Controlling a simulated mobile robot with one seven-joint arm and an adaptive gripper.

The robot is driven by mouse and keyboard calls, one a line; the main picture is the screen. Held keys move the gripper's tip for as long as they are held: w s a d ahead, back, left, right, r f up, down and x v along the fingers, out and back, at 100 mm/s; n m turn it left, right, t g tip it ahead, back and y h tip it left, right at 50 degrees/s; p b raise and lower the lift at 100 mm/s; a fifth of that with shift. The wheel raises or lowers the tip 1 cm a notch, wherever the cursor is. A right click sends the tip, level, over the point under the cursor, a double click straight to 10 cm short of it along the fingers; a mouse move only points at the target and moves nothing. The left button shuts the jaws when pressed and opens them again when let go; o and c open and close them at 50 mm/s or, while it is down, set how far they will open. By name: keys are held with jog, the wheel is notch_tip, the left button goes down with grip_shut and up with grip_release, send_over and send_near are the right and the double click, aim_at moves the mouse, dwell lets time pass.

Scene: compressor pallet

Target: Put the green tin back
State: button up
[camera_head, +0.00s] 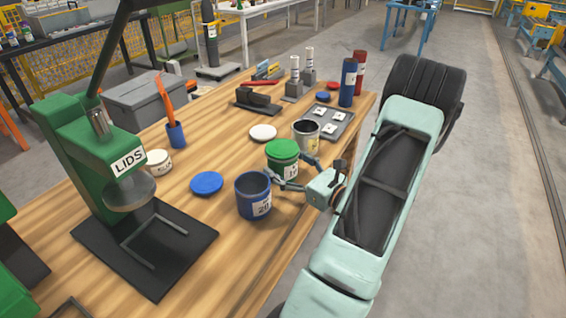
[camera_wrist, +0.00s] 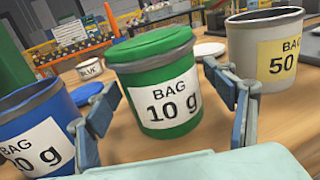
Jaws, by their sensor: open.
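The green tin (camera_head: 280,163) stands upright on the wooden table with its green lid on. In the wrist view the green tin (camera_wrist: 158,90) carries a white label reading "BAG 10 g". My gripper (camera_head: 277,180) is open, low over the table at the tin's near side. In the wrist view one finger of my gripper (camera_wrist: 160,88) is on each side of the tin. I cannot tell whether the fingers touch it. The tin's base is partly hidden.
A blue tin (camera_head: 253,197) without a lid stands close on one side, and an open grey tin (camera_head: 306,137) on the other. A blue lid (camera_head: 206,183) and a white lid (camera_head: 263,132) lie on the table. A green lid press (camera_head: 115,165) stands at left.

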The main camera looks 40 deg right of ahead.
jog(key=s, duration=1.1)
jog(key=shift+d, duration=0.15)
